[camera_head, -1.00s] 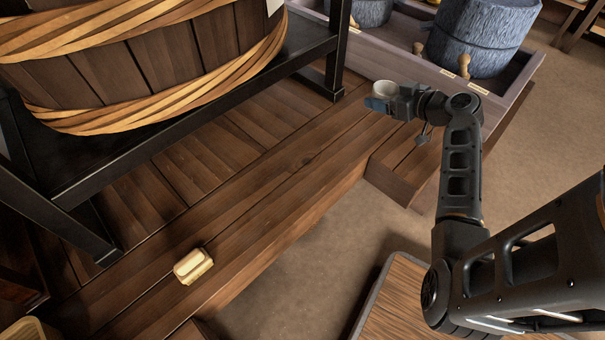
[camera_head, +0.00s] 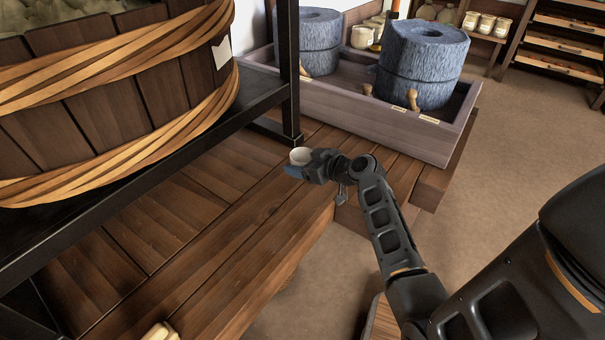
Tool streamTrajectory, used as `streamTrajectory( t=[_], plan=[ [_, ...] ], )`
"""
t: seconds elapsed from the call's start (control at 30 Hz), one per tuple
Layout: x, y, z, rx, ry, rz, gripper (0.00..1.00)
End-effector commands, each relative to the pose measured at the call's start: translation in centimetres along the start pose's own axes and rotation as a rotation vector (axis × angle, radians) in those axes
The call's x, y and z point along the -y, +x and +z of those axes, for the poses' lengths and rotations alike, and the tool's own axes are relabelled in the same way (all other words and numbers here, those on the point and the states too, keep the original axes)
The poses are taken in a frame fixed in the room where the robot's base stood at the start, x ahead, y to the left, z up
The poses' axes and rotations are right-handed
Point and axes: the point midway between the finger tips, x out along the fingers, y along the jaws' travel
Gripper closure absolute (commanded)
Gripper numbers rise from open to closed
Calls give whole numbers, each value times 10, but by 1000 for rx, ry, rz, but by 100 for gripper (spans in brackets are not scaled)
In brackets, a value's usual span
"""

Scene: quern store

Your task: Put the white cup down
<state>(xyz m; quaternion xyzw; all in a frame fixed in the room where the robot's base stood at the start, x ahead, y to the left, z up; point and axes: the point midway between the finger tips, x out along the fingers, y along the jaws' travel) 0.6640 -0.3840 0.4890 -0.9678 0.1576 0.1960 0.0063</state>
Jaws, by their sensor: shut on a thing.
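The white cup (camera_head: 300,156) is small and upright at the end of my arm. My gripper (camera_head: 301,170) is shut on it, with a blue-grey finger showing in front of the cup. The cup and gripper appear over the wooden plank platform (camera_head: 235,225), near the foot of a black stand. I cannot tell how high above the planks the cup is. The gripper hides the cup's lower part.
A large banded wooden tub (camera_head: 110,90) stands on a black frame (camera_head: 150,157) at left. Two grey-blue querns, the nearer one (camera_head: 422,65), sit in a wooden trough (camera_head: 375,122) behind. A pale block (camera_head: 160,332) lies at the bottom edge. Planks left of the gripper are bare.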

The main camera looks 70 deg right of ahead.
Motion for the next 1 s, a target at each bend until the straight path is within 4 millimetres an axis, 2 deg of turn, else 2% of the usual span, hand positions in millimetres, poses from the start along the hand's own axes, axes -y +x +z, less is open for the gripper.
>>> streamTrajectory(
  t=[0.23, 0.67, 0.7, 0.93, 1.0],
  plan=[
    [1, 13, 33, 1, 2, 1, 61],
    [1, 15, 37, 0, 0, 0, 61],
    [1, 14, 36, 0, 0, 0, 25],
    [1, 14, 36, 0, 0, 0, 3],
    [1, 14, 36, 0, 0, 0, 3]
  ],
)
